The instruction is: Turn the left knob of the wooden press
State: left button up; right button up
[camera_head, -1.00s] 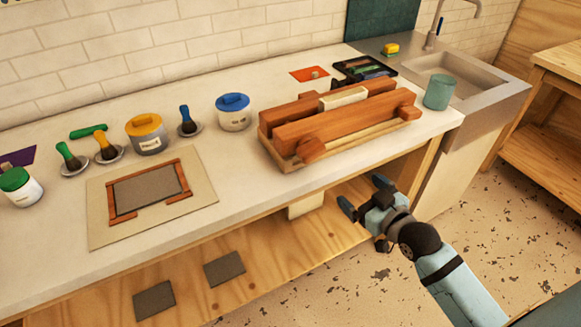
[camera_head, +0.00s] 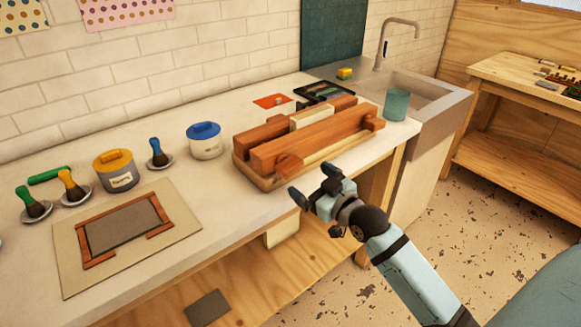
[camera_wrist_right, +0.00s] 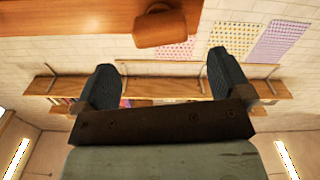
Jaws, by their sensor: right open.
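The wooden press (camera_head: 305,140) lies on the counter, with two reddish bars and a pale block between them. Its left knob (camera_head: 289,165) sticks out at the front left, and its right knob (camera_head: 374,123) at the front right. My right gripper (camera_head: 314,183) is open and empty, just in front of the counter edge and close to the left knob, apart from it. In the right wrist view, a wooden knob (camera_wrist_right: 166,28) of the press shows above and beyond the open fingers (camera_wrist_right: 172,82). My left gripper is not in view.
A teal cup (camera_head: 396,104) stands right of the press, near the sink (camera_head: 425,92). A blue-lidded jar (camera_head: 205,142) stands to its left. A board with a frame (camera_head: 185,212) lies at the front left. The counter edge runs below the press.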

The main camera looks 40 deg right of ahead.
aim_at(295, 169)
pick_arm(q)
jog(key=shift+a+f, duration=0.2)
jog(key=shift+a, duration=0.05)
pick_arm(e)
jog(key=w, duration=0.7)
jog(key=shift+w+a, duration=0.35)
jog(key=shift+w, duration=0.05)
jog(key=shift+c, duration=0.4)
jog(key=c, duration=0.9)
jog(key=shift+o, duration=0.3)
jog(key=shift+r+m+p, duration=0.35)
jog(key=shift+m+p, duration=0.35)
jog(key=shift+p, duration=0.55)
jog(key=shift+m+p, duration=0.5)
jog(key=shift+p, duration=0.1)
jog(key=shift+f+m+p, duration=0.3)
jog(key=shift+m+p, duration=0.4)
jog(key=shift+m, duration=0.1)
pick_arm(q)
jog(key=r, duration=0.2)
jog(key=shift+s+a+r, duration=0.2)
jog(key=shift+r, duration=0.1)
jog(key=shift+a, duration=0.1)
